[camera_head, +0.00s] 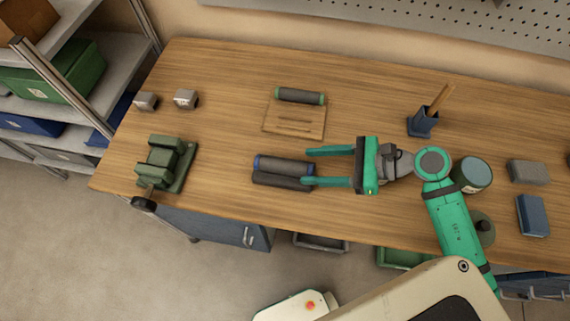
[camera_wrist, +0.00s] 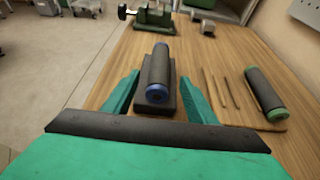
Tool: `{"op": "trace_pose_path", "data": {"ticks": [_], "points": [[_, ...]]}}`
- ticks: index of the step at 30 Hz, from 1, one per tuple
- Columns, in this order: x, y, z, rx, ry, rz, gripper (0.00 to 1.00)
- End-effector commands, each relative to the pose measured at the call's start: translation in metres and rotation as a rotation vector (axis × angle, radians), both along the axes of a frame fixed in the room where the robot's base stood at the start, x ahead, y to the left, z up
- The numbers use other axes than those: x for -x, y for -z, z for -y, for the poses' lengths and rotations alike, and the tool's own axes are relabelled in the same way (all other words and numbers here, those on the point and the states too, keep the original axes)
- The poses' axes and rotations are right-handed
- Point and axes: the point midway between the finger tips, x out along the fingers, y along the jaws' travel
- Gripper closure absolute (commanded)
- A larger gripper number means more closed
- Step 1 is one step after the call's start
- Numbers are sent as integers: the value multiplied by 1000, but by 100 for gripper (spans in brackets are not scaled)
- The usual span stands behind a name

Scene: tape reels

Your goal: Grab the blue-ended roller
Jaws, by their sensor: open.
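The blue-ended roller (camera_head: 286,166) is a dark cylinder with blue ends, lying on a dark cradle (camera_head: 283,181) near the front middle of the table. In the wrist view the roller (camera_wrist: 159,73) points away from me, its blue end nearest, on the cradle (camera_wrist: 173,103). My gripper (camera_head: 308,166) is open, its two long green fingers pointing left. In the wrist view the fingers (camera_wrist: 160,90) stand either side of the roller's near end, apart from it. In the head view the tips reach about the cradle's right end. Nothing is held.
A green-ended roller (camera_head: 300,96) lies on a wooden board (camera_head: 279,126) with slots, behind the blue-ended one. A green clamp-like device (camera_head: 165,162) stands at the left, with two small grey blocks (camera_head: 185,98) behind it. A blue holder (camera_head: 422,124) stands back right. Table between is clear.

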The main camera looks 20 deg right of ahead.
Motion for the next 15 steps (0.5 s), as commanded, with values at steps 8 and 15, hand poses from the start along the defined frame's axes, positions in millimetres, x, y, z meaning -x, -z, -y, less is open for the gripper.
{"op": "trace_pose_path", "data": {"ticks": [8,15], "points": [[-11,7,-17,-3,-1,1,48],[-27,17,-43,-3,0,2,48]]}}
